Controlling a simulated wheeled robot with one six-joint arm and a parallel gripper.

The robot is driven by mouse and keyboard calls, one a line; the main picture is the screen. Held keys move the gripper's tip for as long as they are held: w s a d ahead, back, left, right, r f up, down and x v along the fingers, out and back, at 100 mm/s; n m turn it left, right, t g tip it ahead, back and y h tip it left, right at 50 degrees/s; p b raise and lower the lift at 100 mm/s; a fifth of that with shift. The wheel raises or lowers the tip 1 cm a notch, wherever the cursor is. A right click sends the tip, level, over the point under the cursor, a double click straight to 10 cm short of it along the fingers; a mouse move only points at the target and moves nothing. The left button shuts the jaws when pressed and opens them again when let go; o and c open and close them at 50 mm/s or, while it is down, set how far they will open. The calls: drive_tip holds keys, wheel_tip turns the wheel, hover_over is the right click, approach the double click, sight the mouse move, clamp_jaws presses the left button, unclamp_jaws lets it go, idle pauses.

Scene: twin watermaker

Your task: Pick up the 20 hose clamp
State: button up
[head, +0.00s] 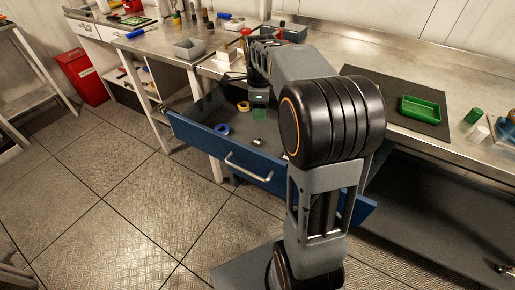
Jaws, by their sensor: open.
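A blue-fronted drawer (205,144) stands pulled open under the workbench. A small silvery item (258,142) lies on the drawer floor near its front; it may be a hose clamp, but its shape and any size mark are too small to read. My gripper (259,112) points down into the drawer, behind that item in the picture and apart from it. It is open, and I see nothing held in it. My arm hides the right part of the drawer.
A blue ring (222,129) and a yellow ring (243,106) also lie in the drawer. The steel bench (330,58) carries a grey bin (187,49), several tools, and a green tray (420,110) on a dark mat. A red bin (82,78) stands on the floor at left.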

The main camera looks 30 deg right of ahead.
drive_tip(key=b, duration=0.2)
hover_over(260, 142)
drive_tip(key=f, duration=0.8)
drive_tip(key=shift+w, duration=0.35)
drive_tip(key=shift+s+f+b, duration=0.2)
drive_tip(key=shift+f+b, duration=0.5)
drive_tip(key=shift+f, duration=1.9)
drive_tip(key=shift+c, duration=0.3)
drive_tip(key=c, duration=0.6)
